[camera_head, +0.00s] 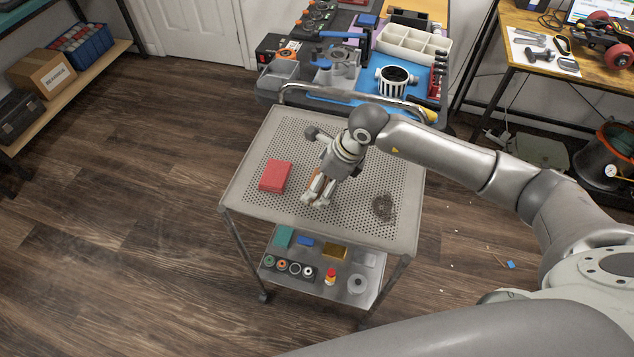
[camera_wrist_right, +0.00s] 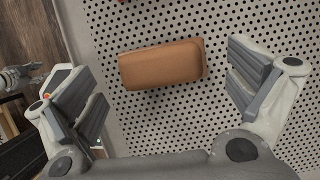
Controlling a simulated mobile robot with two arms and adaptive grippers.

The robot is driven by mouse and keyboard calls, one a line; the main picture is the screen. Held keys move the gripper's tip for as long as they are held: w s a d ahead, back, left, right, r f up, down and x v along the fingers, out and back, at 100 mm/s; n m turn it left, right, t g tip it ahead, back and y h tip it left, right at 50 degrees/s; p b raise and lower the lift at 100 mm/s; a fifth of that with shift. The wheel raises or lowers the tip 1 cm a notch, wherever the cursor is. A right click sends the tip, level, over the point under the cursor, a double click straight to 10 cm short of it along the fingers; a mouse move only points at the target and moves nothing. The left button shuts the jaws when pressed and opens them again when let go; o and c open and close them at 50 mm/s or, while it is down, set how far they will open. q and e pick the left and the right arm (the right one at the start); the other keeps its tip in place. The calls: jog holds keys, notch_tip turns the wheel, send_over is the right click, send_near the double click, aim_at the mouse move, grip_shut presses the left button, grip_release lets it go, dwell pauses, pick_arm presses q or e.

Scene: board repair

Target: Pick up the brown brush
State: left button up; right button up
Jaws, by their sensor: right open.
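The brown brush (camera_wrist_right: 162,64) shows in the right wrist view as a plain brown block with rounded edges, lying on the perforated top of a cart. Its bristles are not visible. In the head view only a bit of brown (camera_head: 318,179) shows, mostly hidden by my right gripper (camera_head: 316,199). That gripper points down over the cart top. Its fingers are spread wide, one on either side of the brush in the wrist view, with gaps between them and the brush.
On the cart top (camera_head: 240,195), a red block (camera_head: 275,176) lies left of my gripper and a dark, rough patch (camera_head: 383,208) lies to the right. The cart's lower shelf holds several small items. A crowded workbench with a blue mat (camera_head: 350,80) stands behind the cart's handle.

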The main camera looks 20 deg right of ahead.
jog(key=shift+x, duration=1.1)
jog(key=shift+w+f, duration=0.15)
jog(key=shift+f, duration=0.1)
jog(key=shift+c, duration=0.6)
jog(key=c, duration=0.9)
pick_arm(q)
jog(key=shift+w+r, duration=0.25)
jog(key=shift+w, duration=0.25)
pick_arm(e)
jog(key=shift+o, duration=0.2)
jog(key=shift+r, duration=0.1)
